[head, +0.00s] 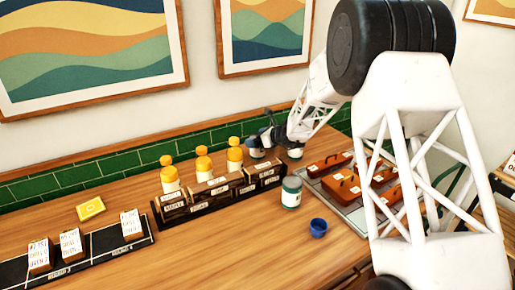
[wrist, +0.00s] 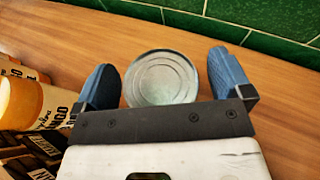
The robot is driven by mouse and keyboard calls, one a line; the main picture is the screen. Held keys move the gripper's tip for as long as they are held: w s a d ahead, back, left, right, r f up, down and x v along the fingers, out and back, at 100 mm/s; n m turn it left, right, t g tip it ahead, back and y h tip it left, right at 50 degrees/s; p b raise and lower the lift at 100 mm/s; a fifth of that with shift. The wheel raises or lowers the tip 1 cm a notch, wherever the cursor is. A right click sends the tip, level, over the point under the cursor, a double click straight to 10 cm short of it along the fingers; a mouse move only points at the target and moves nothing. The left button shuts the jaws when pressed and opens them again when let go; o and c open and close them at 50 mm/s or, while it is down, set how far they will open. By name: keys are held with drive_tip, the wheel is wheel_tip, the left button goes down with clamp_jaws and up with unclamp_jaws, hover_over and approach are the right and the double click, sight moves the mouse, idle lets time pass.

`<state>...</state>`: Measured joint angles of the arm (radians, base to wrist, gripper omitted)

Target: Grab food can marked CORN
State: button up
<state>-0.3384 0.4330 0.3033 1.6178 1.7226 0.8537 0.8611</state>
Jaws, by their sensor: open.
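My gripper (wrist: 163,84) is open, with one blue finger on each side of a round metal can (wrist: 160,78) in the wrist view. The can's top faces the camera, there is a gap to each finger, and its label is hidden. In the head view my gripper (head: 264,136) is at the back of the counter, above a partly hidden can (head: 258,153). I cannot read CORN on any can.
Yellow-capped bottles (head: 204,164) stand behind a dark labelled rack (head: 208,200), close left of my gripper. A small blue cup (head: 318,228) is at the front. A tray (head: 346,212) with brown boxes is on the right. Green tiles (head: 110,165) border the back.

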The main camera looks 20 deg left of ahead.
drive_tip(key=shift+c, duration=0.5)
drive_tip(key=shift+r, duration=0.1)
drive_tip(key=c, duration=1.2)
